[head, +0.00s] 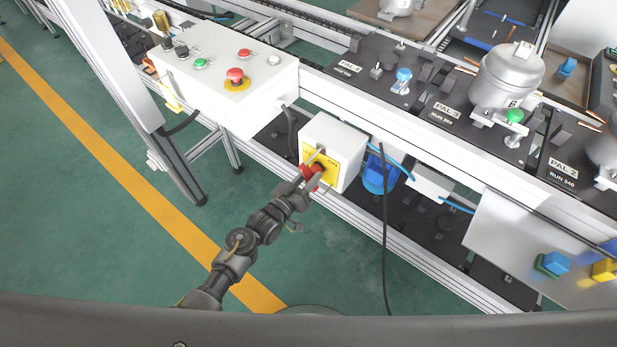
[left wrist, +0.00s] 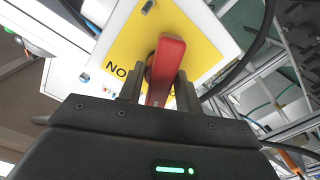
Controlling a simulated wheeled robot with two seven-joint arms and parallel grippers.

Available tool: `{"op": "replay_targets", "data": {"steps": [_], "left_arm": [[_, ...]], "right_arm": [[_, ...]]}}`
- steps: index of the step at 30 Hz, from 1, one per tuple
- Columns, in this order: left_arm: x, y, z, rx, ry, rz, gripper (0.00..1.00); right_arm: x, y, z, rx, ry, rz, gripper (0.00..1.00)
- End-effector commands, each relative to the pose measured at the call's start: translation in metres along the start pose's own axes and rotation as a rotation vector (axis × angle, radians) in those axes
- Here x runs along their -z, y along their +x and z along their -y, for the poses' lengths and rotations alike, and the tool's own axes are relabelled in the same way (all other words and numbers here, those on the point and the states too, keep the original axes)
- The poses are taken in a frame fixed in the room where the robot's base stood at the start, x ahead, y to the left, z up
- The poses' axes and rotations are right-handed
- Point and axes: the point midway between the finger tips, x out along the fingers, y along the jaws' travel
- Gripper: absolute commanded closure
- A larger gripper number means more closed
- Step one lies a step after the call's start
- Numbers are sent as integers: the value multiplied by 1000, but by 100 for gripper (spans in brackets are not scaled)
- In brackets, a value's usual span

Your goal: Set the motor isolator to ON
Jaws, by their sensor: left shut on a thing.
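The motor isolator (head: 341,143) is a white box with a yellow face on the lower front rail of the line. Its red handle (head: 310,177) sits at the middle of the yellow plate. My left gripper (head: 314,176) reaches up to it from below and is shut on the handle. In the left wrist view the red handle (left wrist: 167,68) stands between the two dark fingers (left wrist: 157,90). The yellow plate (left wrist: 128,45) there shows letters reading "NO" at its left; other lettering is partly hidden by the gripper. My right gripper is not in view.
A white control box (head: 222,72) with a red emergency button and several small buttons is up and left. A blue cylindrical part (head: 377,176) and a hanging black cable (head: 384,235) are just right of the isolator. Green floor (head: 120,190) is open at left.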

Motion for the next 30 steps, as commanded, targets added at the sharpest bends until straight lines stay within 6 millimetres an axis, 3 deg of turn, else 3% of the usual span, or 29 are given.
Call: {"op": "replay_targets", "data": {"steps": [7,15,30], "left_arm": [[0,0,0,0,214,1,88],[0,0,0,0,383,1,88],[0,0,0,0,484,1,88]], "right_arm": [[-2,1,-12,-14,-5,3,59],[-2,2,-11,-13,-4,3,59],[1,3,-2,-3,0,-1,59]]}}
